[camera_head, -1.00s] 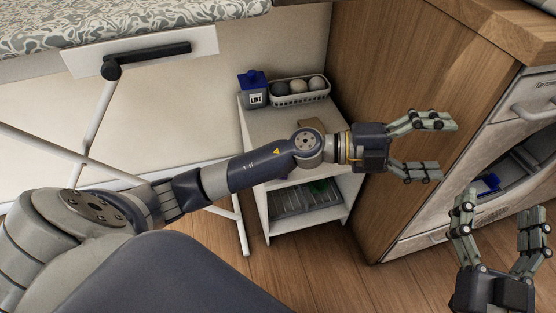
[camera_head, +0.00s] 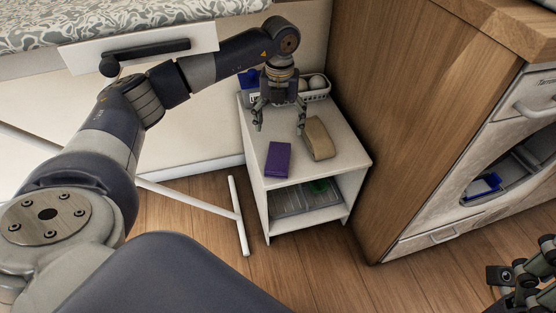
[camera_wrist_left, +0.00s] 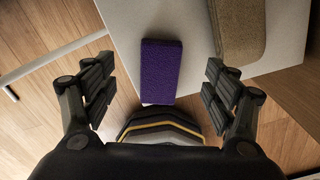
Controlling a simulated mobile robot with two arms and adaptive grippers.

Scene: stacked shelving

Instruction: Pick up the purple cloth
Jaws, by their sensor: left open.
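The purple cloth (camera_head: 278,159) is a small folded block lying flat on top of the white shelf unit (camera_head: 338,151), near its front left edge. My left gripper (camera_head: 279,127) points down above the shelf top, behind the cloth in the head view. It is open and empty. In the left wrist view the purple cloth (camera_wrist_left: 161,71) lies ahead, between the two spread fingers (camera_wrist_left: 160,90), with no finger touching it. My right gripper (camera_head: 535,275) is only partly in view at the lower right corner, and its jaw opening does not show clearly.
A tan folded cloth (camera_head: 320,139) lies just right of the purple one; it also shows in the wrist view (camera_wrist_left: 238,28). A white basket (camera_head: 318,95) with balls stands behind. A wooden cabinet (camera_head: 390,120) borders the shelf on the right, an ironing board (camera_head: 150,15) on the left.

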